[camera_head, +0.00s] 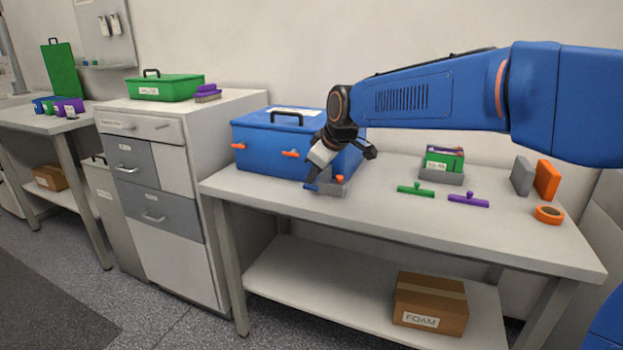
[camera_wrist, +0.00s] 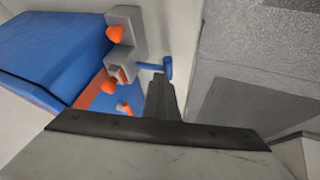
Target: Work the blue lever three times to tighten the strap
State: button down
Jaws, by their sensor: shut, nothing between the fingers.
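The blue lever (camera_head: 310,187) sticks out to the left of a small grey ratchet block (camera_head: 336,188) at the front of the table, before the blue box (camera_head: 258,150). In the wrist view the lever (camera_wrist: 152,67) is a short blue bar ending in an upright knob. My gripper (camera_head: 309,179) is shut and empty, pointing down at the lever. In the wrist view its closed fingertips (camera_wrist: 160,79) are right beside the lever's end; I cannot tell whether they touch. An orange band, perhaps the strap (camera_wrist: 98,99), shows partly beside the blue box.
Green (camera_head: 415,190) and purple (camera_head: 468,201) handled tools lie to the right on the table. A grey holder (camera_head: 441,177) stands behind them. The table's front edge is close to the lever.

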jog(key=shift+w+d+r, duration=0.1)
jog(key=shift+w+r, duration=0.1)
jog(key=shift+r, duration=0.6)
jog(key=shift+w+r, duration=0.2)
jog(key=shift+r, duration=0.6)
jog(key=shift+w+d+r, duration=0.1)
jog(key=shift+w+r, duration=0.1)
jog(key=shift+r, duration=0.6)
jog(key=shift+w+d+r, duration=0.1)
jog(key=shift+w+r, duration=0.1)
jog(key=shift+r, duration=0.65)
jog(key=shift+w+d+r, duration=0.1)
jog(key=shift+w+r, duration=0.1)
jog(key=shift+r, duration=0.6)
